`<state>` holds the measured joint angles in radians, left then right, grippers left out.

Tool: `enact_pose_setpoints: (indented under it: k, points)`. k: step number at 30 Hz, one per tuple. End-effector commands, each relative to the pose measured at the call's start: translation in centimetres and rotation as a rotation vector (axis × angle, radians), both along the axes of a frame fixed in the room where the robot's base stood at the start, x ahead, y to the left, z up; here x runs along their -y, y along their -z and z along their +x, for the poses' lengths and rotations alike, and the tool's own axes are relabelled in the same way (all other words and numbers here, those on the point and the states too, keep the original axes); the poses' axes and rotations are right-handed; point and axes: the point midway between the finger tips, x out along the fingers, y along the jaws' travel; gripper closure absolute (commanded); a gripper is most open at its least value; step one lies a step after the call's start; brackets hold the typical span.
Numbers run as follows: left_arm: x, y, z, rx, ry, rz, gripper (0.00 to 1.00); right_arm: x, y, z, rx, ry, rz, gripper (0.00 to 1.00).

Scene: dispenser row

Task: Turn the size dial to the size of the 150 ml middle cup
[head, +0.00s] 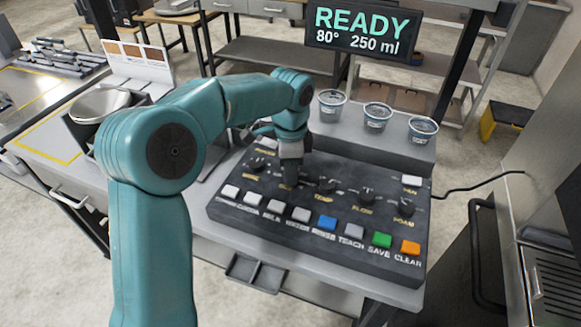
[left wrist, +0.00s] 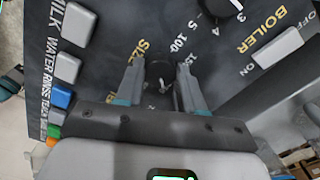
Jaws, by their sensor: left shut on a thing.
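The dark control panel (head: 340,222) carries a row of dials and buttons. My left gripper (head: 291,178) reaches down onto the dial second from the left and hides most of it. In the left wrist view the size dial (left wrist: 159,73) sits between my two fingers, beside the yellow SIZE lettering; the jaws are shut on it. Scale numbers show near it, partly covered by a finger. The display (head: 362,33) reads READY, 80° and 250 ml. The middle cup (head: 377,117) stands on the grey ledge between two similar cups; its print is too small to read. My right gripper is out of view.
The temp dial (head: 327,187) stands just right of my gripper, with the flow dial (head: 367,195) beyond. Several push buttons, including a blue one (head: 327,223), line the front. The boiler switch (left wrist: 278,47) lies nearby.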

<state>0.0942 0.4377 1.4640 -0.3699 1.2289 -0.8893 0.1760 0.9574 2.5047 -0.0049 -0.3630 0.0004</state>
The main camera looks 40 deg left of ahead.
Motion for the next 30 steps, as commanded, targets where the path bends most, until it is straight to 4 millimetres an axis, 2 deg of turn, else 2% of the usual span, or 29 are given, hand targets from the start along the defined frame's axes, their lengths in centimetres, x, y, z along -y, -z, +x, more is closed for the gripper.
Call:
enact_pose_setpoints:
  k: [8, 30]
  points:
    - [-0.1, -0.2, 0.0, 0.001, -0.147, 0.002, 0.93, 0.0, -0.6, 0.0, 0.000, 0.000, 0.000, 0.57]
    - [-0.1, -0.3, 0.0, 0.004, -0.840, 0.002, 0.93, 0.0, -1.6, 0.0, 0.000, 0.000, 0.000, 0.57]
